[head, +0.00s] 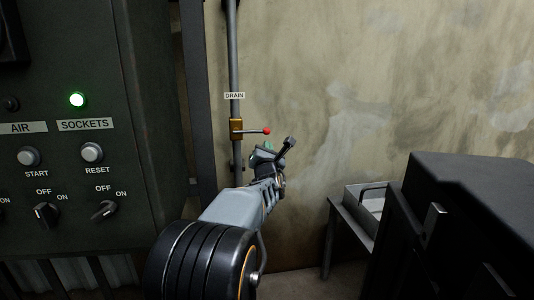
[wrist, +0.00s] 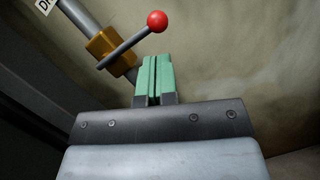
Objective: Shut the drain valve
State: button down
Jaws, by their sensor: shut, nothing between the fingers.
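The drain valve is a brass body (head: 236,129) on a vertical grey pipe, below a white DRAIN label (head: 234,95). Its short lever ends in a red ball (head: 267,131) and points to the right, across the pipe. In the wrist view the brass body (wrist: 104,46) and the red ball (wrist: 157,21) are just beyond the fingers. My gripper (wrist: 152,60) has green fingertips pressed together with nothing between them. It is below the lever, and a small gap to the lever seems to show. In the head view my gripper (head: 262,148) is just below the lever, partly hidden by my wrist.
A dark control panel (head: 75,180) with a lit green lamp (head: 77,100) and knobs stands on the left. A dark post (head: 197,100) is beside the pipe. A black cabinet (head: 470,190) and a grey tray (head: 365,205) on a stand are at the right. The wall right of the valve is clear.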

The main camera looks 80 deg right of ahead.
jog(key=shift+v, duration=2.35)
